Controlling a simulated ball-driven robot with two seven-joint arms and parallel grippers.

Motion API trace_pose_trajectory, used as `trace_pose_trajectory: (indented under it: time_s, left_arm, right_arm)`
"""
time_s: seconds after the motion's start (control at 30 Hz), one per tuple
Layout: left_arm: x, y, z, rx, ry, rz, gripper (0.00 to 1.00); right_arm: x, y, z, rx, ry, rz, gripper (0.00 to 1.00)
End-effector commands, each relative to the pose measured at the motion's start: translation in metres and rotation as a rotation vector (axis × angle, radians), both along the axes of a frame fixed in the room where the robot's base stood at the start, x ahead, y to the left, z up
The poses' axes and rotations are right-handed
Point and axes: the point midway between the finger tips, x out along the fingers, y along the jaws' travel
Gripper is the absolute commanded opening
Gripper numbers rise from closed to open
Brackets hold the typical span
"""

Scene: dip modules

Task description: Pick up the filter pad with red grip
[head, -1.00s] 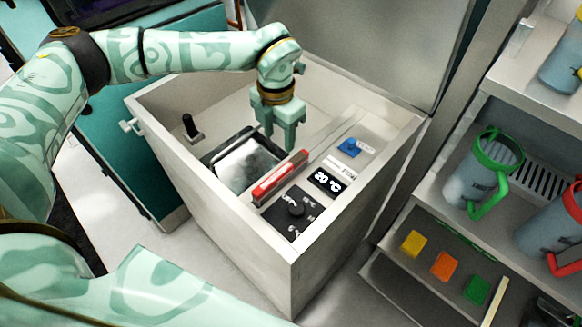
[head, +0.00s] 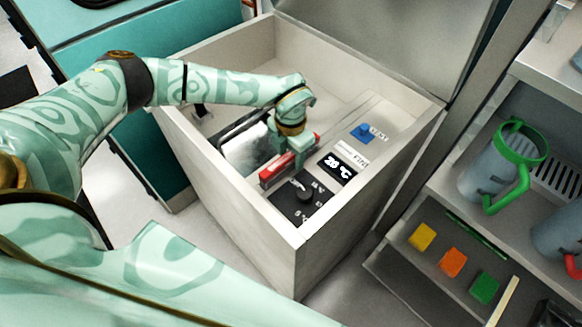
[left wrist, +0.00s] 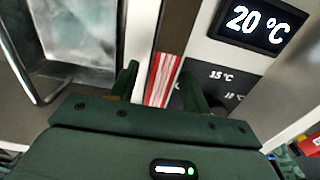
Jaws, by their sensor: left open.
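The filter pad's red grip (head: 278,172) stands upright as a narrow bar inside the white box, between the basin and the control panel. In the left wrist view the red grip (left wrist: 165,78) has white stripes and lies between the two fingers. My left gripper (head: 290,158) is open and lowered over the grip, with one finger on each side. The wrist view also shows the left gripper (left wrist: 158,85) open. The head view hides part of the grip behind the fingers. My right gripper does not show.
The box (head: 225,175) has raised walls around the gripper. A display (head: 338,168) reading 20 °C, a black dial (head: 304,191) and a blue knob (head: 362,133) sit beside the grip. A shelf at right holds a green-handled mug (head: 490,170) and coloured blocks.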

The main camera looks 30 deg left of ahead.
Motion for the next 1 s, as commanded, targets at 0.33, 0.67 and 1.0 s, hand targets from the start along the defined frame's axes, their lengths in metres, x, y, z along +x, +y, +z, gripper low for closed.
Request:
trace_pose_trajectory:
  time_s: [0.33, 0.67, 1.0]
  left_arm:
    - [0.000, 0.000, -0.012, 0.000, 0.000, 0.000, 0.33]
    - [0.000, 0.000, -0.012, 0.000, 0.000, 0.000, 0.00]
    - [0.001, 0.000, 0.035, -0.001, -0.005, 0.000, 0.00]
  right_arm:
    - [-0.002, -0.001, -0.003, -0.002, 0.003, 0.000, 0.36]
    - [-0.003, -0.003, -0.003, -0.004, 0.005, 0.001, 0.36]
    - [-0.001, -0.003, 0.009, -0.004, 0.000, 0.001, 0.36]
